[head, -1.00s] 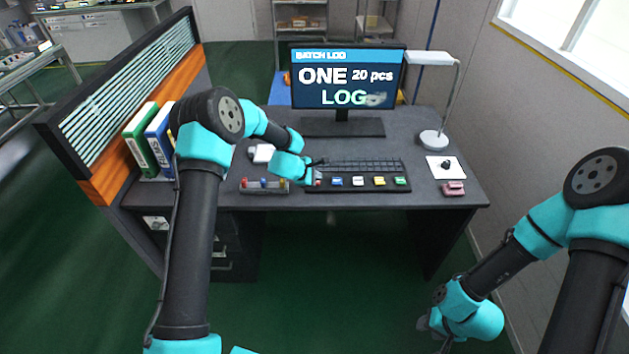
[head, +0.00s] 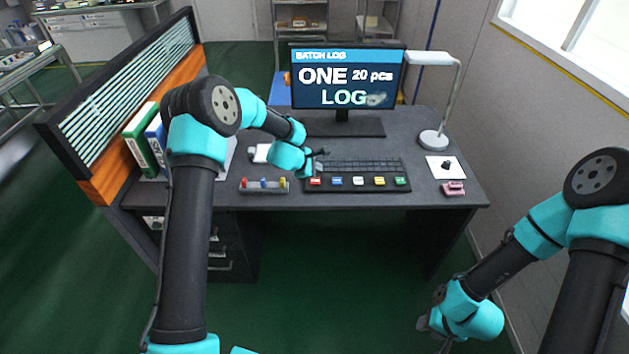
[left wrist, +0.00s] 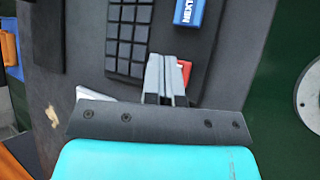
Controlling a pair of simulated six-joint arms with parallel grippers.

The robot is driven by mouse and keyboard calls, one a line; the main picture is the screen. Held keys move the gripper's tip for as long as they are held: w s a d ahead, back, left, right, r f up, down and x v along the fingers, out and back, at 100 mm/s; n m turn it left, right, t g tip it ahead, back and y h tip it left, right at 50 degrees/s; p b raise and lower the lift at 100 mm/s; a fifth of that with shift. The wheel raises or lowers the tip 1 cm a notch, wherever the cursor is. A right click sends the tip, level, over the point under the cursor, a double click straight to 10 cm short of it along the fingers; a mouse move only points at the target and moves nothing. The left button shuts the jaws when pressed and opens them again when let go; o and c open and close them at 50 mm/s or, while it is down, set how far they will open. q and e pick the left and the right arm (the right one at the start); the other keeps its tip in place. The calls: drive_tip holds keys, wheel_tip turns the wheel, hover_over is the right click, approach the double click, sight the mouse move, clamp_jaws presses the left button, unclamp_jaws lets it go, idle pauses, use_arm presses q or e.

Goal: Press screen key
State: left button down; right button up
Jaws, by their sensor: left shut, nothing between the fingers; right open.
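The screen (head: 347,78) reads BATCH LOG, ONE 20 pcs, LOG. In front of it lies a black key panel (head: 357,189) with a row of keys: red (head: 315,181), blue (head: 337,181), white (head: 358,181), yellow (head: 379,181) and green (head: 401,181). My left gripper (head: 320,158) is shut and empty above the panel's left end. In the left wrist view its fingers (left wrist: 165,75) partly cover the red key (left wrist: 185,68), and the blue key (left wrist: 189,11) reads NEXT. My right gripper (head: 424,322) is open, low before the desk, small and partly hidden.
A holder with coloured pegs (head: 264,187) stands left of the panel. A lamp (head: 434,139), a white card (head: 446,168) and a pink item (head: 453,188) are on the right. Binders (head: 138,140) stand at the left. The desk between has bare room.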

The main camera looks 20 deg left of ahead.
use_arm(q)
drive_tip(key=shift+r, duration=1.25)
